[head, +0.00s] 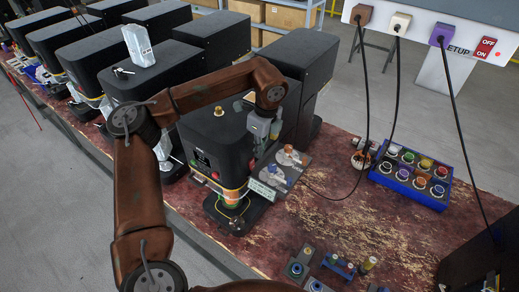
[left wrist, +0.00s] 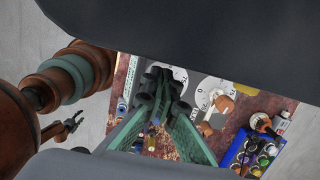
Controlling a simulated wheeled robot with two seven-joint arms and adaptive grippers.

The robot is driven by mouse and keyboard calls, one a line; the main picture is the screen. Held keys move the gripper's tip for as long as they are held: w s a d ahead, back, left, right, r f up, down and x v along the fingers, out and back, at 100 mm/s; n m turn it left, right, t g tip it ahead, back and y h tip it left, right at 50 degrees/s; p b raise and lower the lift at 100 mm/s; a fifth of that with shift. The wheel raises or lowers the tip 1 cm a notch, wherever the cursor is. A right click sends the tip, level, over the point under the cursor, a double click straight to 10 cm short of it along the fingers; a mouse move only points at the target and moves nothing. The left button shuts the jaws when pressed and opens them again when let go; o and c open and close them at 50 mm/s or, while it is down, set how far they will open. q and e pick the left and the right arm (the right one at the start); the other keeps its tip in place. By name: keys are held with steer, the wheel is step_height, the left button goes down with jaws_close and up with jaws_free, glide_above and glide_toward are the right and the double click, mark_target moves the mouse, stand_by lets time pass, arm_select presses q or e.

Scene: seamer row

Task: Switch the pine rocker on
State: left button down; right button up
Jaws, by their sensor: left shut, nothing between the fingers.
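My left gripper (head: 259,129) is shut and empty, beside the right side of the nearest black seamer (head: 208,130), above its grey dial plate (head: 290,172). In the left wrist view its dark fingertips (left wrist: 160,85) are together, in front of the plate and white dials (left wrist: 216,98); I cannot tell whether they touch anything. I cannot make out the pine rocker for sure; the gripper or seamer may hide it. A red ON/OFF rocker (head: 485,47) is on the white power strip labelled SETUP. A small dark claw (left wrist: 66,128), perhaps my right gripper, shows in the left wrist view.
A blue tray (head: 409,200) of coloured round pieces stands right of the plate. Several small fixtures (head: 340,265) lie at the front. Black cables hang from the power strip (head: 430,22). More black machines (head: 85,55) line the left. Worn red tabletop (head: 350,215) is clear between.

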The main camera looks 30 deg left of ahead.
mark_target(252, 164)
arm_select(q)
steer(key=f, duration=0.3)
steer(key=f+p, duration=0.1)
steer(key=f, duration=0.1)
steer(key=shift+a+f, duration=0.3)
steer(key=shift+a, duration=0.1)
steer(key=shift+f, duration=0.7)
steer(key=shift+a+f+b, duration=0.25)
steer(key=shift+b, duration=0.15)
steer(key=shift+a+r, duration=0.1)
steer(key=shift+r, duration=0.1)
arm_select(e)
steer(key=shift+w+a+r, duration=0.15)
steer(key=shift+w+r, duration=0.2)
steer(key=shift+w, duration=0.25)
arm_select(q)
steer(key=shift+w+r+p, duration=0.1)
steer(key=shift+r+p, duration=0.3)
steer(key=shift+r, duration=0.4)
arm_select(e)
steer(key=shift+r, duration=0.35)
